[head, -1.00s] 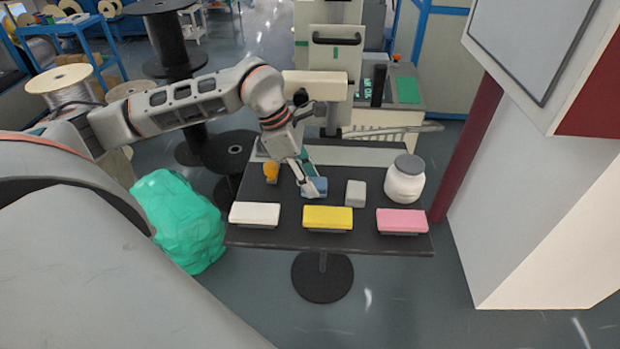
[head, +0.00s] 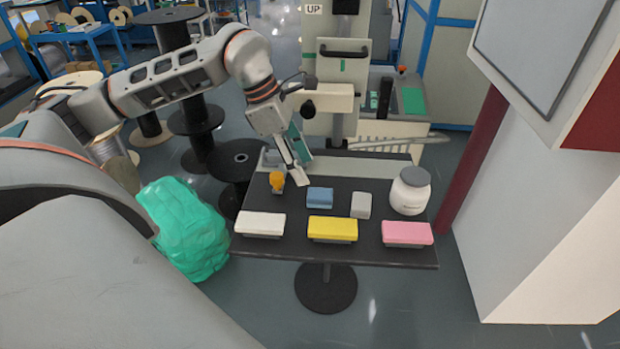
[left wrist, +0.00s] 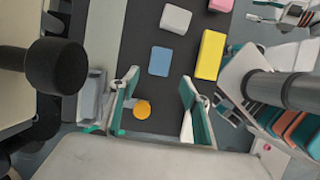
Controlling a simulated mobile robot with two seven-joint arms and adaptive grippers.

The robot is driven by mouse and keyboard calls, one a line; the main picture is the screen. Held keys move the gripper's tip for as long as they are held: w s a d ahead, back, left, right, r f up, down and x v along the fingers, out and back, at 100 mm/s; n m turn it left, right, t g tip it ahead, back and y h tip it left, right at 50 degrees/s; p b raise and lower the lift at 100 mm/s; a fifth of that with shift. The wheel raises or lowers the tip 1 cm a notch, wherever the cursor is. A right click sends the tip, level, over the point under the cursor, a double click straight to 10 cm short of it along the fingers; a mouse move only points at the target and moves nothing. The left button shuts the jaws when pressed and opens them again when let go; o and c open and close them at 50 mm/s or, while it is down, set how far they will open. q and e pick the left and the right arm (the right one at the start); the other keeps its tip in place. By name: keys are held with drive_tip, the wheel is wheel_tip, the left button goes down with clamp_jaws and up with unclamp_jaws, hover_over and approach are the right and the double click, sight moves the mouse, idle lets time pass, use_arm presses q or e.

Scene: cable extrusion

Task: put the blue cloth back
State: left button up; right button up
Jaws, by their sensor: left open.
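The blue cloth (head: 320,198) is a small folded block lying flat on the dark table (head: 262,252), between an orange object and a grey-white block. It also shows in the left wrist view (left wrist: 160,61), ahead of the fingers and apart from them. My left gripper (head: 300,180) is open and empty, above the table just left of and behind the cloth. In the left wrist view its two fingers (left wrist: 158,103) stand wide apart, with the orange object (left wrist: 142,109) between them in the picture. My right gripper is not in view.
White (head: 260,223), yellow (head: 333,228) and pink (head: 405,233) blocks line the table's front edge. A grey-white block (head: 361,204) and a white jar with a grey lid (head: 410,190) stand right of the cloth. A machine (head: 335,100) stands behind the table.

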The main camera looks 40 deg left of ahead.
use_arm(q)
drive_tip(key=v, duration=0.3)
drive_tip(key=shift+a+r, duration=0.1)
drive_tip(key=shift+r, duration=0.1)
drive_tip(key=shift+s, duration=0.1)
idle(0.4)
